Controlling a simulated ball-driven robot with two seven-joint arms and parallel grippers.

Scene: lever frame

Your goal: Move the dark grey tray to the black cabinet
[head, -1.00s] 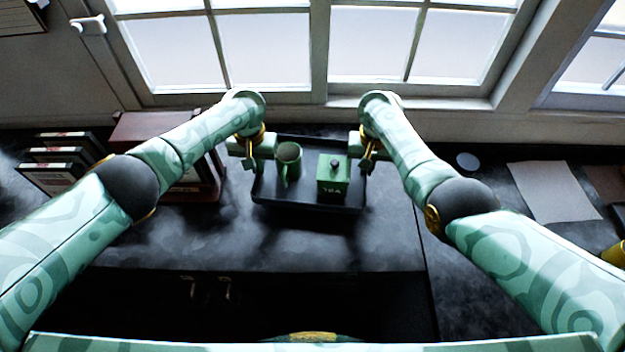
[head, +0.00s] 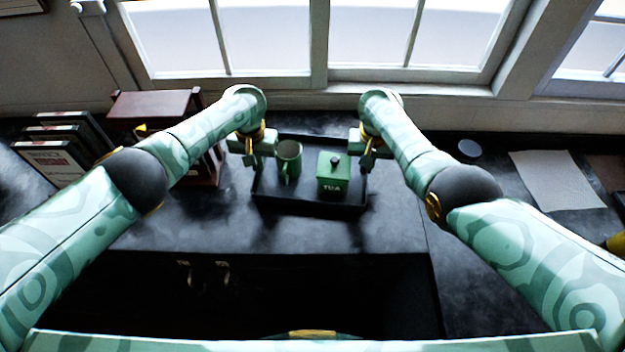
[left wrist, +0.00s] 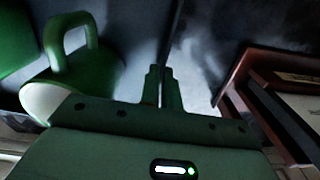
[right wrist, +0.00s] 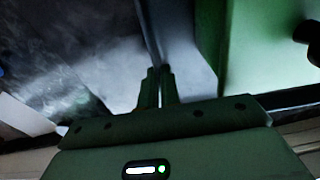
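The dark grey tray (head: 308,204) is in the middle of the head view, over the dark worktop. It carries a green mug (head: 289,158) on the left and a green tea tin (head: 333,175) on the right. My left gripper (head: 250,160) is shut on its left rim, and the fingers show in the left wrist view (left wrist: 164,88). My right gripper (head: 367,160) is shut on its right rim, also seen in the right wrist view (right wrist: 157,88). I cannot tell whether the tray touches the worktop. A black cabinet front (head: 310,290) with brass handles shows below the worktop edge.
A sheet of paper (head: 557,180) and a small dark disc (head: 468,148) lie at the right. The window (head: 320,50) is behind. The worktop (head: 290,235) in front of the tray is clear.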

